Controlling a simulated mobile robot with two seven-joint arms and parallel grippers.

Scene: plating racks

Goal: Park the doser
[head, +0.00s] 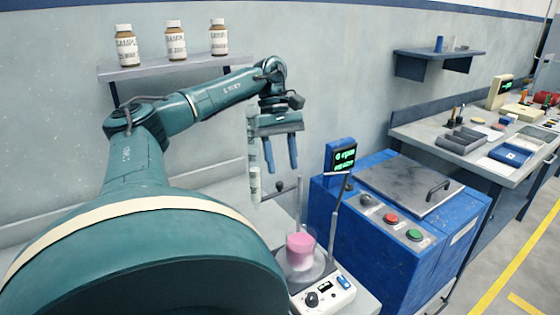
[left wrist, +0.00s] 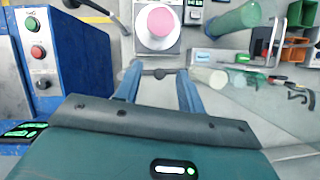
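A slim, clear upright tube with a white label (head: 254,183), which looks like the doser, is left of my left gripper (head: 281,168) in the head view. A pale round end (left wrist: 217,79) right of the fingers may be the tube; I cannot tell. My right gripper is not in view.
A beaker of pink liquid (head: 300,250) stands on a white stirrer (head: 322,298) with upright rods. A blue machine (head: 385,220) with buttons and a small screen is to the right. Sample bottles (head: 175,42) stand on a wall shelf. A workbench (head: 430,143) is further right.

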